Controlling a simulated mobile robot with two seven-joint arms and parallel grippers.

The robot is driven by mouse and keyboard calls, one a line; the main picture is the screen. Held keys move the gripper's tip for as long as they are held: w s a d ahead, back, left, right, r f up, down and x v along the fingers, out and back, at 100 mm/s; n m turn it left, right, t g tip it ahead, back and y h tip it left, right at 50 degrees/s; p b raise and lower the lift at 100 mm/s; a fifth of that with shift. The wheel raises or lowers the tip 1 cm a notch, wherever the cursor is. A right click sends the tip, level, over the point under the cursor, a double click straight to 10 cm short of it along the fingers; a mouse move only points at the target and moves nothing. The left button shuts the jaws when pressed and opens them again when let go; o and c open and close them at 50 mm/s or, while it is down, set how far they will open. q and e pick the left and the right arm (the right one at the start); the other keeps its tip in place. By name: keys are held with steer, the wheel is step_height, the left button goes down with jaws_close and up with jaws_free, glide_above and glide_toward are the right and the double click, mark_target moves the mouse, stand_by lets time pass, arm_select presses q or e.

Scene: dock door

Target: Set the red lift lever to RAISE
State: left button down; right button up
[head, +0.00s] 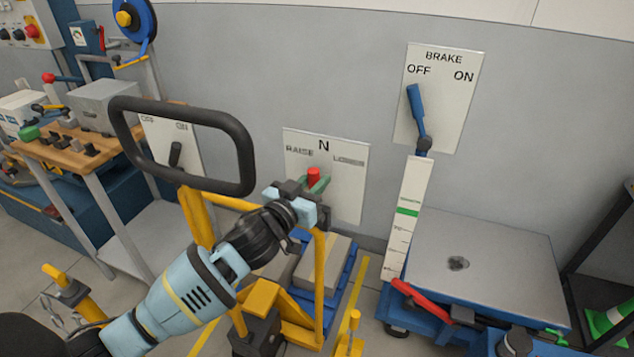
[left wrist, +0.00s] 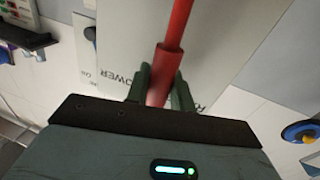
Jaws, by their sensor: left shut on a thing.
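The red lift lever (head: 314,174) stands in front of a white panel (head: 348,190) marked RAISE on the left, N at the top middle and LOWER on the right. Its red tip shows below the N; the gripper hides its lower part, so its exact setting is hard to tell. My left gripper (head: 317,187) has its green fingers closed around the lever. In the left wrist view the red shaft (left wrist: 175,35) runs between the two fingers (left wrist: 161,90), with part of the panel lettering upside down behind it.
A black loop handle (head: 250,150) on a yellow frame stands left of my forearm. A blue brake lever (head: 416,108) is on a panel to the right, above a grey-topped lift table (head: 500,265). A workbench (head: 60,150) with tools is at the left.

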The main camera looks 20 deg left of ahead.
arm_select(q)
steer(key=shift+w+a+f+n+t, duration=0.15)
steer(key=shift+a+f+n, duration=0.2)
steer(key=shift+a+n, duration=0.7)
steer(key=shift+s+a+f+n+t, duration=0.1)
steer(key=shift+a+f+n+t, duration=0.15)
steer(key=shift+a+n, duration=0.75)
steer(key=shift+w+a+f+n+t, duration=0.1)
steer(key=shift+a+f+n, duration=0.45)
steer(key=shift+n, duration=0.8)
steer(key=shift+a+r, duration=0.15)
steer(key=c, duration=1.3)
jaws_free()
steer(key=shift+o, duration=0.2)
steer(key=shift+s, duration=0.2)
glide_toward(300, 172)
steer(key=shift+v, duration=0.9)
